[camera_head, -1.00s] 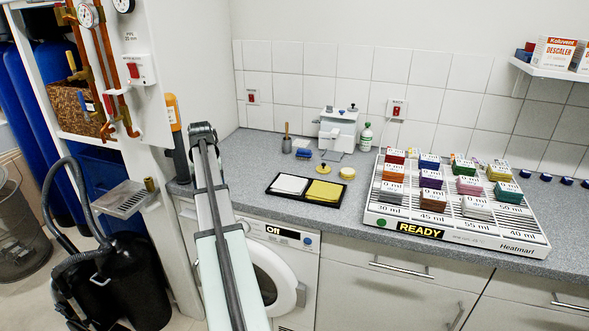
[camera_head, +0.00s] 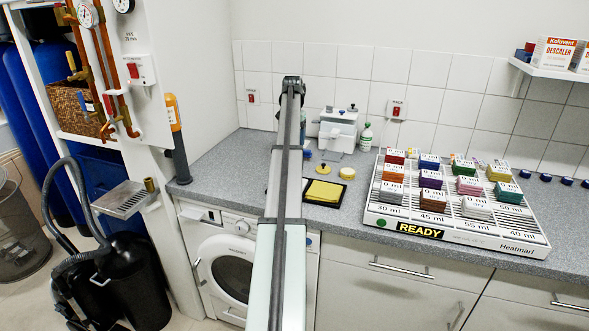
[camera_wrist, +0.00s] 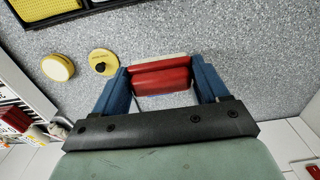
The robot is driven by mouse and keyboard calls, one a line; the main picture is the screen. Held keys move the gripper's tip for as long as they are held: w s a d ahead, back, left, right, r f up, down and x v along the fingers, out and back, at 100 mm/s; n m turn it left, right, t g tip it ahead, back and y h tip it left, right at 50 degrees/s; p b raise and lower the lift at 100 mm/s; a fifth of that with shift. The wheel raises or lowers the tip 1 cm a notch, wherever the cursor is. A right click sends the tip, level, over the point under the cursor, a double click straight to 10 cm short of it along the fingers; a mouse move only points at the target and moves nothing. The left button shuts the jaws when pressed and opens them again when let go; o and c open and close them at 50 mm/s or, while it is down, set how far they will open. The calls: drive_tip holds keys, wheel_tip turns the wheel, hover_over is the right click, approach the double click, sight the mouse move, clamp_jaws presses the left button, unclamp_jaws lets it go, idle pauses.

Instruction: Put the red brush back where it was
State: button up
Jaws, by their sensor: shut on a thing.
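In the wrist view, my gripper (camera_wrist: 160,72) is shut on the red brush (camera_wrist: 163,79), its two blue fingers pressing the brush's ends. The brush has a red body and a pale strip along its far edge. It is over the grey speckled counter; I cannot tell how high. In the head view my arm hides both the brush and the fingers. No spot marked for the brush can be made out.
A yellow disc with a black knob (camera_wrist: 103,62) and a round yellow pad (camera_wrist: 57,68) lie nearby on the counter. A black tray with a yellow cloth (camera_head: 324,191) is in front. A white machine (camera_head: 338,130) and a green-white bottle (camera_head: 366,137) stand behind. The heater rack (camera_head: 463,238) is right.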

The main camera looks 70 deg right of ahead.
drive_tip(key=shift+s+d, duration=0.25)
drive_tip(key=shift+d, duration=0.05)
drive_tip(key=shift+s+f, duration=0.1)
drive_tip(key=shift+f, duration=4.8)
drive_tip(key=shift+f, duration=0.1)
drive_tip(key=o, duration=1)
wheel_tip(320, 180, up, 12)
drive_tip(key=shift+r, duration=0.15)
